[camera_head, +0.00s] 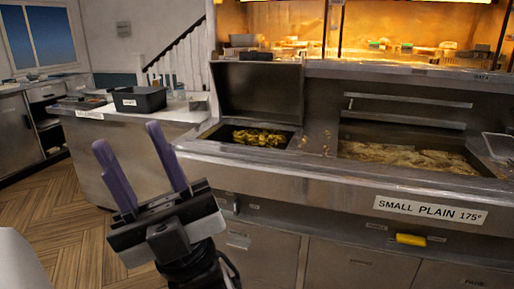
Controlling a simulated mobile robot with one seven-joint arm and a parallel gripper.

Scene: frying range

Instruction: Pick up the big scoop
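My gripper (127,137) is in the lower left of the head view, in front of the steel range. Its two purple fingers point up and stand well apart, open, with nothing between them. I cannot make out a big scoop for certain. A pale, clear-looking item (499,147) is cut off at the right edge beside the right-hand fryer, and I cannot tell what it is.
The left fryer well (262,136) holds yellow-green food; the right well (405,155) holds pale brown contents. A "SMALL PLAIN 175°" label (430,210) and a yellow piece (411,239) are on the front. A black tub (139,99) stands on the left counter. Wooden floor is clear at left.

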